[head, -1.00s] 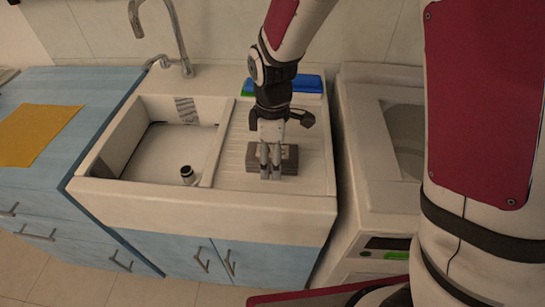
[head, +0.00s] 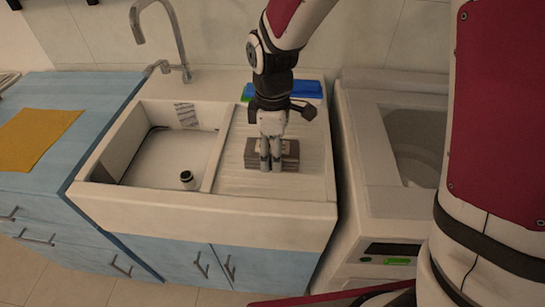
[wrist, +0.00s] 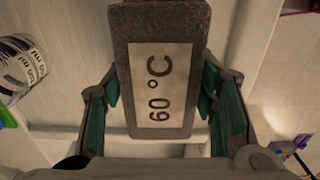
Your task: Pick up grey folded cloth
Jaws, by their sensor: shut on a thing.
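The grey folded cloth (head: 288,154) looks like a flat, grey-brown layered block. It is on or just above the ribbed drainboard to the right of the sink basin; I cannot tell if it touches. In the wrist view the cloth (wrist: 121,60) has a pale label reading "60 °C". My gripper (head: 271,165) points down at it, its fingers covering part of the block in the head view. In the wrist view the teal-padded fingers of my gripper (wrist: 160,95) are on both sides of the cloth, shut on it.
A blue item (head: 300,89) lies behind my gripper near the wall. A white appliance (head: 365,190) stands close on the right. An orange sheet (head: 38,137) lies on the blue cabinet.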

